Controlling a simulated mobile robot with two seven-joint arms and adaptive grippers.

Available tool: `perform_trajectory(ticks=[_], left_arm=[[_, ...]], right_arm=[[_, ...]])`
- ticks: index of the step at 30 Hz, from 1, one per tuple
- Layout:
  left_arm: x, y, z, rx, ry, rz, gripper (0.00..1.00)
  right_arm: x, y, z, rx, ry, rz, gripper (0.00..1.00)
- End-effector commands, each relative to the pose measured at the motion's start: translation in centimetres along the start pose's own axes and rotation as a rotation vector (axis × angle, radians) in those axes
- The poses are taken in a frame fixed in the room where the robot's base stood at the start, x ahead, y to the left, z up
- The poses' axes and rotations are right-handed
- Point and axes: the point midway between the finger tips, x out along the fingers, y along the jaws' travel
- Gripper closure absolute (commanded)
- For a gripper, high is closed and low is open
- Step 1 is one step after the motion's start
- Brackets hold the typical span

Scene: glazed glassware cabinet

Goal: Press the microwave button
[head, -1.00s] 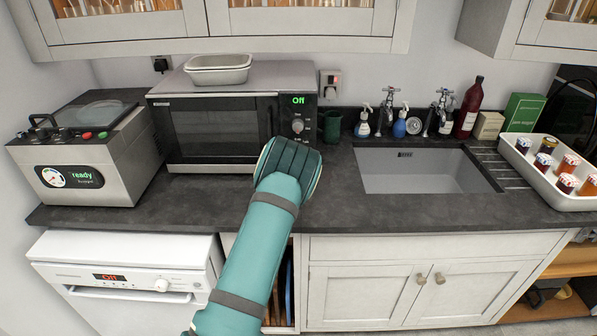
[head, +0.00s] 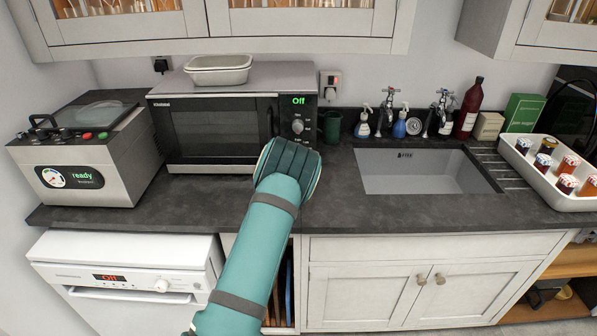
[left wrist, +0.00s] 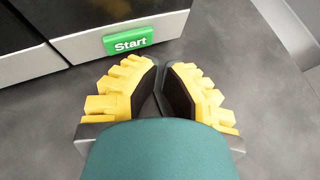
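The microwave (head: 215,132) stands on the dark worktop, with "Off" on its display and a dial below it. My left gripper (head: 290,160) is in front of its lower right corner; the hand hides its fingers in the head view. In the left wrist view a green "Start" button (left wrist: 129,40) sits low on the front panel. The yellow-edged fingers of my left gripper (left wrist: 164,72) are shut and empty, with their tips just below and right of the button, apparently apart from it. The hand hides the button in the head view. My right gripper is not in view.
A cream dish (head: 218,70) sits on top of the microwave. A grey machine (head: 85,160) reading "ready" stands left of it. A dark green cup (head: 332,127) is to its right, then the sink (head: 420,172). The worktop in front is clear.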

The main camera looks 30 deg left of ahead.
Motion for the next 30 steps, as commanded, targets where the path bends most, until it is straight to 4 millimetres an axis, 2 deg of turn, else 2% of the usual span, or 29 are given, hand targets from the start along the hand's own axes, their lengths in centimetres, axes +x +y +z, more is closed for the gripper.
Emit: perform_trajectory(ticks=[30], left_arm=[[0.67,0.38,0.37,0.0,0.0,0.0,1.0]], right_arm=[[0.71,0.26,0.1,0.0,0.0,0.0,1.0]])
